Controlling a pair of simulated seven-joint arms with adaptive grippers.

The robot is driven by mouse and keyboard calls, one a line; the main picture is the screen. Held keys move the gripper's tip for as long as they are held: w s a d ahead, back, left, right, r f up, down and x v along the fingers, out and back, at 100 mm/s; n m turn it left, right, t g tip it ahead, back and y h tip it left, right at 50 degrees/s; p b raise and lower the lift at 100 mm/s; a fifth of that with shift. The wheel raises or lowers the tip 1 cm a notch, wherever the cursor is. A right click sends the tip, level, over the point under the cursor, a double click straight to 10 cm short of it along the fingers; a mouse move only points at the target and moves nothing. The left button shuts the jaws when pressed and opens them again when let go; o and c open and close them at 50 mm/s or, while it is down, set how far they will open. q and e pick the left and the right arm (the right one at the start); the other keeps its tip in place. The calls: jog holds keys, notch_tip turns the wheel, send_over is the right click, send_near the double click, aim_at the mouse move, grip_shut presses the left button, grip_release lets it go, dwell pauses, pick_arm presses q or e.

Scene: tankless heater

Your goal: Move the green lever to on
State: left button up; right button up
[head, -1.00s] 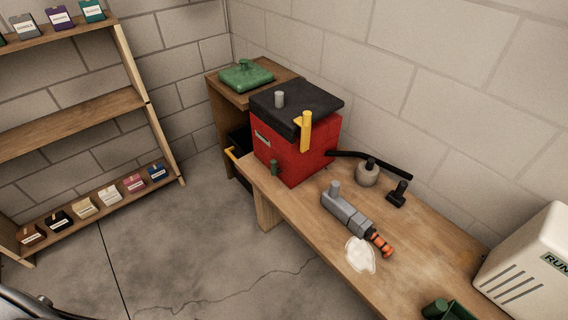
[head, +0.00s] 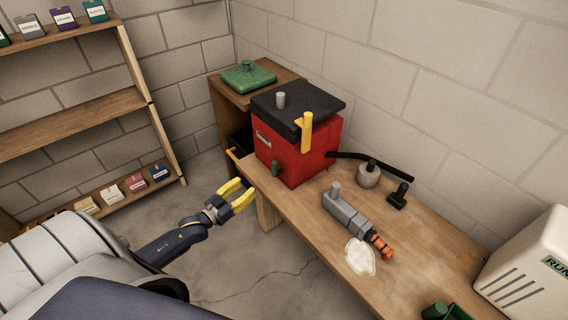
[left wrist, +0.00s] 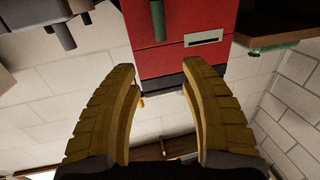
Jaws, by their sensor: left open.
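The red box (head: 297,152) with a black lid (head: 297,106) stands at the far end of the wooden bench. A small dark green lever (head: 275,168) hangs on its front face near the lower left. It also shows in the left wrist view (left wrist: 157,20), where the box appears upside down. My left gripper (head: 245,188), with yellow fingers, is open and empty. It is in front of the bench edge, left of and below the green lever, and apart from it. In the left wrist view its fingertips (left wrist: 158,70) are spread with the red box beyond them. My right gripper is not seen.
A yellow lever (head: 306,132) sits on the box's right corner. A grey tool (head: 346,214) and white patch (head: 360,257) lie on the bench (head: 420,255). A white unit (head: 530,275) stands at right. A shelf (head: 70,128) is at left. Floor between is open.

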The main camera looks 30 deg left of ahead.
aim_at(274, 162)
pick_arm(q)
jog(key=w+d, duration=0.1)
jog(key=w, duration=0.4)
jog(key=w+d, duration=0.1)
jog(key=w, duration=0.5)
jog(key=w+d, duration=0.1)
jog(key=w, duration=0.5)
grip_shut()
dwell(0.3)
